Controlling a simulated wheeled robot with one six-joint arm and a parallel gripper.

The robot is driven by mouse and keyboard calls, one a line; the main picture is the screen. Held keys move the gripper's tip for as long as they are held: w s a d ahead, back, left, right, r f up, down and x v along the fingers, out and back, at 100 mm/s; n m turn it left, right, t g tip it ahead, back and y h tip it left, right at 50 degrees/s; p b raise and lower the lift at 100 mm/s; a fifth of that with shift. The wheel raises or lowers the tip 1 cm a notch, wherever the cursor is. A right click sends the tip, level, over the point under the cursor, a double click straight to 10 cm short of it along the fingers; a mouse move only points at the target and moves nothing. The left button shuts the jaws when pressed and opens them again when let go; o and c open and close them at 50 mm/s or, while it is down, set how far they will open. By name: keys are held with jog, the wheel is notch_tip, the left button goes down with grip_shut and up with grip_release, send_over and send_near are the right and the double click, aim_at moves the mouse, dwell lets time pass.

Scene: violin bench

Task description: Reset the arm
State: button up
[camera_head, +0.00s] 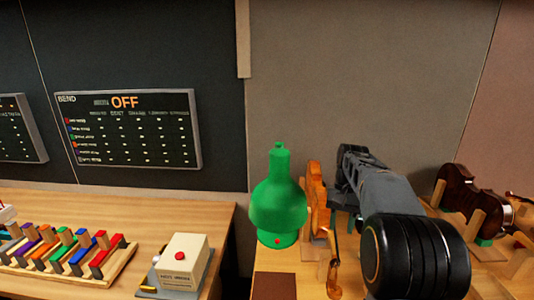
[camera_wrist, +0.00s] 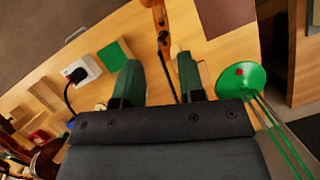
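In the wrist view my gripper (camera_wrist: 160,75) has its two dark green fingers well apart. The slim neck of an orange-brown violin (camera_wrist: 163,40) lies beyond and between them in the picture. I cannot tell whether a finger touches it. In the head view my arm reaches over the right-hand bench, and its links hide my fingertips. An orange violin body (camera_head: 316,198) stands upright just left of my arm.
A green bottle-shaped thing (camera_head: 279,205) stands close left of the arm. Dark violins (camera_head: 468,195) stand right. A box with a red button (camera_head: 183,262) and a rack of coloured blocks (camera_head: 70,270) are on the left bench (camera_head: 150,207). A wall board (camera_head: 128,130) reads OFF.

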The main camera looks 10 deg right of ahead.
jog(key=f, duration=0.1)
jog(key=f+t, duration=0.1)
jog(key=f, duration=0.1)
jog(key=s+f+n+t+h, duration=0.1)
jog(key=f, duration=0.1)
jog(key=shift+a, duration=0.35)
jog(key=s+a+n+t+h, duration=0.1)
jog(key=s+a+n+t, duration=0.3)
jog(key=s+a, duration=0.6)
jog(key=s+t, duration=0.2)
jog(key=s, duration=0.2)
jog(key=shift+s+r+n, duration=0.15)
jog(key=shift+r+n, duration=0.05)
jog(key=shift+n, duration=0.1)
jog(key=shift+a, duration=0.15)
